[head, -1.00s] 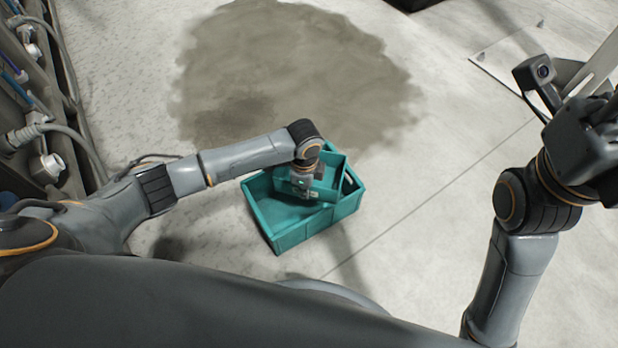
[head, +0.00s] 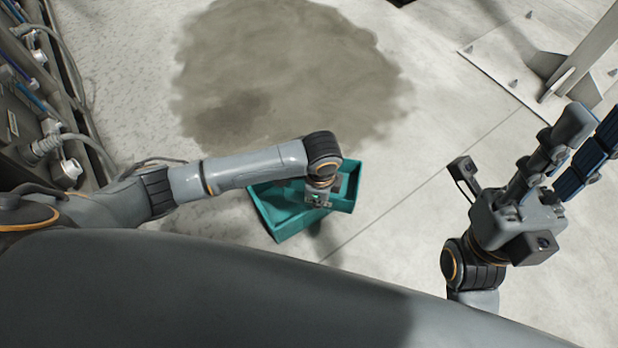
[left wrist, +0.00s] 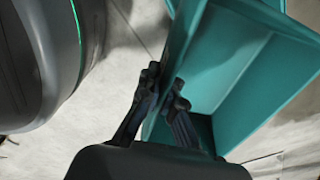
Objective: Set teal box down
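In the head view, my left gripper (head: 318,197) points down and is shut on the wall of a teal box (head: 350,183). The left wrist view shows the fingers (left wrist: 165,88) pinching the wall of this box (left wrist: 235,55), which looks tilted. A second teal box (head: 275,212) is on the floor below and to the left in the head view, partly hidden by the held box and my arm. I cannot tell whether the two boxes touch. My right gripper (head: 592,128) is up at the right, fingers apart and empty.
A dark damp patch (head: 285,75) lies on the pale floor beyond the boxes. Machinery with cables and hoses (head: 45,110) lines the left edge. A metal base plate with a post (head: 540,65) is at the upper right. The floor right of the boxes is clear.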

